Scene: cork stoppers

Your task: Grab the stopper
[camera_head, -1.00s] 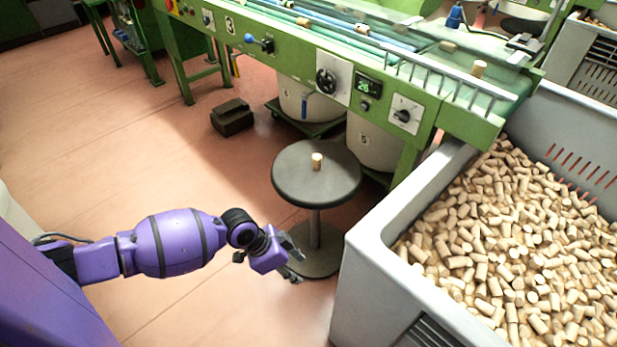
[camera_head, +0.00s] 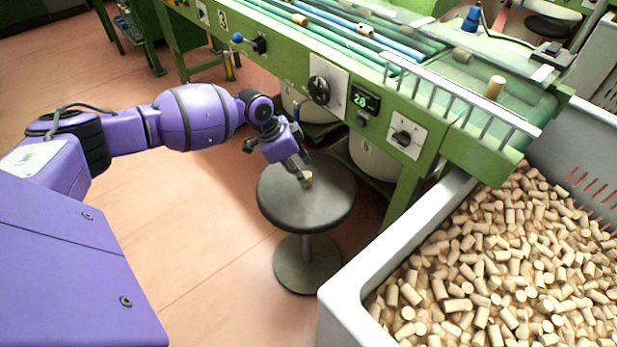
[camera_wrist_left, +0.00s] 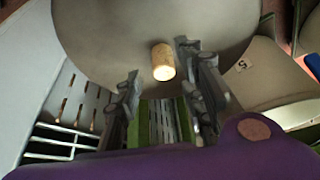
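A single cork stopper (camera_head: 308,179) stands on the round grey stool (camera_head: 280,208). My left gripper (camera_head: 302,178) is over the stool at the stopper, its fingers partly hiding it in the head view. In the left wrist view the stopper (camera_wrist_left: 163,62) shows just beyond the fingertips, nearer the right finger. The two fingers (camera_wrist_left: 158,66) are spread apart with a clear gap between them, so the gripper is open. I cannot tell whether a finger touches the stopper. My right gripper is not in view.
A large grey crate (camera_head: 352,290) full of corks stands at the right. A green conveyor machine (camera_head: 455,158) with a knob and dials runs behind the stool, with another cork (camera_head: 495,87) on it. The floor left of the stool is clear.

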